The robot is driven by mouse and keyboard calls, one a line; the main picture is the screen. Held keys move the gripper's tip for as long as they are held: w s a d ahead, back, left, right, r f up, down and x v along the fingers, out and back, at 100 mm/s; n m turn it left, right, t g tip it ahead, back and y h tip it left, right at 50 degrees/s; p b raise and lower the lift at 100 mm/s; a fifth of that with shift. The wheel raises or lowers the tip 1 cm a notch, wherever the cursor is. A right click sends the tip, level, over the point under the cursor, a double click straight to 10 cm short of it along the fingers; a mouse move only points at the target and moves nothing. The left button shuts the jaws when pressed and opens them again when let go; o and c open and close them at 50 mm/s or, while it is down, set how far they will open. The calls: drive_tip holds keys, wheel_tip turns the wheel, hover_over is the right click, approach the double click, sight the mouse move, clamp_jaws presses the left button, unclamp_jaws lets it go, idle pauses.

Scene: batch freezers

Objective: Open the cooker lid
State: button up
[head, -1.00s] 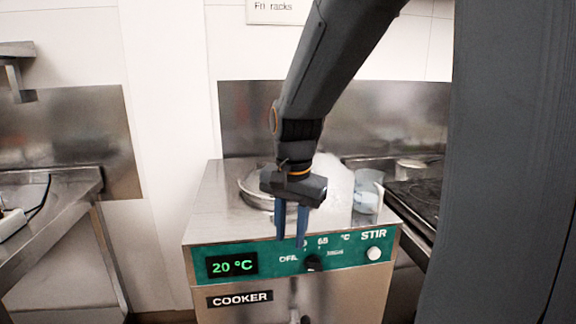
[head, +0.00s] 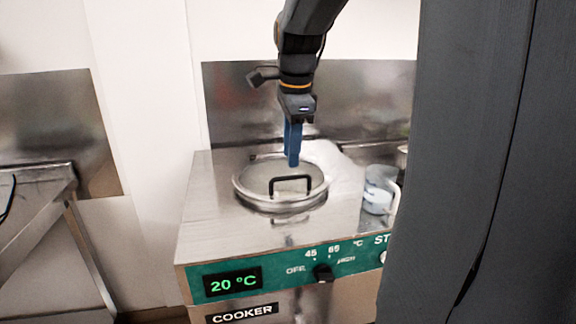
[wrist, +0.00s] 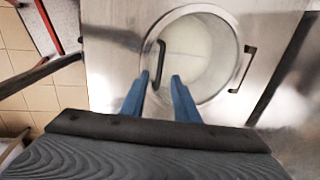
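The cooker (head: 215,210) has a round lid (head: 250,196) with a metal rim and a pale, see-through middle. The lid lies flat on the cooker top, shut. A black arched handle (head: 290,180) stands on it. My gripper (head: 291,163) points down above the lid, its blue fingers just behind and above the handle in the head view. In the wrist view, the fingers of my gripper (wrist: 161,78) are apart with nothing gripped. A dark bar shows between their tips, and another dark bar (wrist: 242,68) stands at the lid's right side; I cannot tell which is the handle.
A clear jug (head: 378,190) stands right of the lid on the cooker top. The front panel (head: 300,270) carries a 20 °C display and a black knob (head: 323,272). A steel table (head: 40,180) stands left, across a gap. My own grey body hides the right side.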

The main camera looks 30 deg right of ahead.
hover_over(291, 193)
drive_tip(key=shift+f+p, duration=0.3)
drive_tip(key=shift+f, duration=2.35)
drive_tip(key=shift+a, duration=0.1)
clamp_jaws()
